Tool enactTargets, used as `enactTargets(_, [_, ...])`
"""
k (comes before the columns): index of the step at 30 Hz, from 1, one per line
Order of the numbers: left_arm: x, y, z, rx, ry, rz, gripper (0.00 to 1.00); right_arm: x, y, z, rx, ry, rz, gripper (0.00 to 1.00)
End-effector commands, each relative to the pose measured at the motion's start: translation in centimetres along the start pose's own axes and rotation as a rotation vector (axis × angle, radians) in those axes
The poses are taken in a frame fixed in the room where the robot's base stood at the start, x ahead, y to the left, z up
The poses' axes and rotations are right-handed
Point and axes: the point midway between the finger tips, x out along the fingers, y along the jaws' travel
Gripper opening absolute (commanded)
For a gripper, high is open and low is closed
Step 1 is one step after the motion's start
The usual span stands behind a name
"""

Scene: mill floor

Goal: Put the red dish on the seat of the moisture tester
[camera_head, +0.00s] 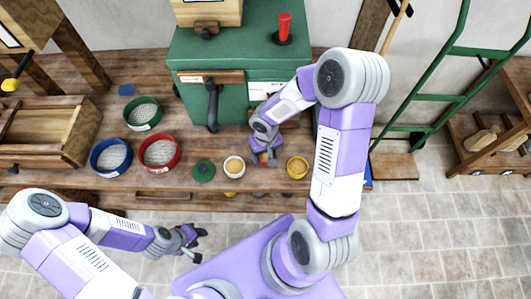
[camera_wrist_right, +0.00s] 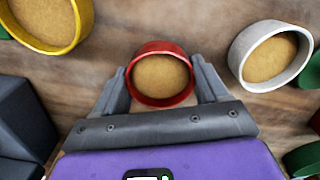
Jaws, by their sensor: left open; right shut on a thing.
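My right gripper (camera_head: 265,158) is over the bench between the white dish and the yellow dish. In the right wrist view its fingers (camera_wrist_right: 160,78) are shut on the red dish (camera_wrist_right: 161,101), a small round dish with brown grain in it. The dish looks upright; whether it touches the bench I cannot tell. In the head view the gripper mostly hides it. My left gripper (camera_head: 190,241) is open and empty in front of the bench. I cannot make out for certain which thing is the moisture tester; a dark grey block (camera_wrist_right: 22,120) shows at left in the wrist view.
The white dish (camera_head: 234,167), yellow dish (camera_head: 298,168) and green dish (camera_head: 203,171) stand near the bench's front edge. Blue (camera_head: 111,156), red (camera_head: 160,153) and green (camera_head: 142,113) sieves lie further left. A large green cabinet (camera_head: 240,50) stands behind.

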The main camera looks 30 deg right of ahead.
Motion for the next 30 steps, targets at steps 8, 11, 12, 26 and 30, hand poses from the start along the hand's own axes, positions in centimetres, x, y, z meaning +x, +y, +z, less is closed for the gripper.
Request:
enactTargets(8, [0.4, -0.1, 0.0, 0.0, 0.0, 0.0, 0.43, 0.3, 0.0, 0.0, -0.001, 0.0, 0.0, 0.81])
enactTargets(11, [0.3, -0.1, 0.0, 0.0, 0.0, 0.0, 0.43, 0.3, 0.0, 0.0, -0.001, 0.0, 0.0, 0.96])
enactTargets(12, [0.3, -0.1, 0.0, 0.0, 0.0, 0.0, 0.43, 0.3, 0.0, 0.0, -0.001, 0.0, 0.0, 0.99])
enactTargets(26, [-0.6, 0.2, 0.0, 0.0, 0.0, 0.0, 0.43, -1.5, 0.0, -0.1, 0.0, 0.005, 0.0, 0.99])
enactTargets(30, [-1.6, 0.6, 0.1, 0.0, 0.0, 0.0, 0.43, -4.6, 0.0, -0.1, 0.0, 0.006, 0.001, 0.99])
